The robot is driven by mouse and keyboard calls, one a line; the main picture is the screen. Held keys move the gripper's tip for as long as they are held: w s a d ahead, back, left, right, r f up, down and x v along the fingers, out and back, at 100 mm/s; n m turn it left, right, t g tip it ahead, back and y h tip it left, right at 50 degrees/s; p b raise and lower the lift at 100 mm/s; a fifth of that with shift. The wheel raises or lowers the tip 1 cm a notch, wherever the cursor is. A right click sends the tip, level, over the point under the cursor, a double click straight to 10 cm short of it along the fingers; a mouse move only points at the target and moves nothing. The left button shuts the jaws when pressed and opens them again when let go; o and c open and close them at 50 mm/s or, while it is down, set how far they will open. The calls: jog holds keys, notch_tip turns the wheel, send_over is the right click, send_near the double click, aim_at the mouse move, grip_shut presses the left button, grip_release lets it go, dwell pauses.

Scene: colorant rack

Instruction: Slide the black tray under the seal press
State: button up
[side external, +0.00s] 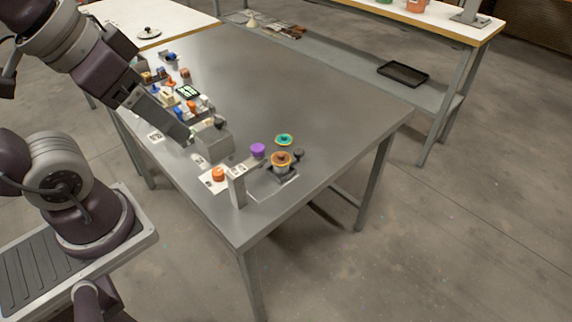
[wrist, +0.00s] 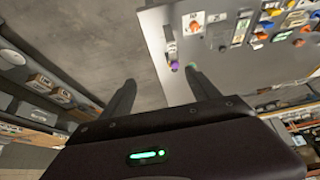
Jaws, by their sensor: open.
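A black tray (side external: 403,73) lies flat and empty on the lower shelf of the back bench. A small dark base (side external: 283,174) at the table's near corner carries a brown-orange cup with a yellow rim (side external: 281,159); I cannot tell whether this base is a tray. Beside it stands a light grey upright (side external: 237,187) with an arm reaching toward the cup, possibly the seal press. My gripper (side external: 188,138) is over the table's left side, left of these things.
A purple piece (side external: 258,150) and a teal piece (side external: 284,140) stand near the cup. An orange knob (side external: 218,174) sits left of the upright. A grey block (side external: 213,143) and several small coloured parts line the table's left edge. The table's middle is clear.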

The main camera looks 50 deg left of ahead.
jog(key=shift+m+g, duration=0.6)
jog(key=shift+g, duration=0.1)
jog(key=w, duration=0.2)
jog(key=w+r, duration=0.1)
jog(key=w, duration=0.5)
jog(key=shift+a+r, duration=0.15)
jog(key=shift+a, duration=0.1)
jog(key=c, duration=0.3)
jog(key=m+g, duration=0.4)
jog(key=m, duration=0.1)
send_over(298, 151)
notch_tip(298, 151, down, 21)
notch_tip(298, 151, down, 9)
jog(key=shift+f, duration=0.55)
jog(key=shift+c, duration=0.2)
grip_shut()
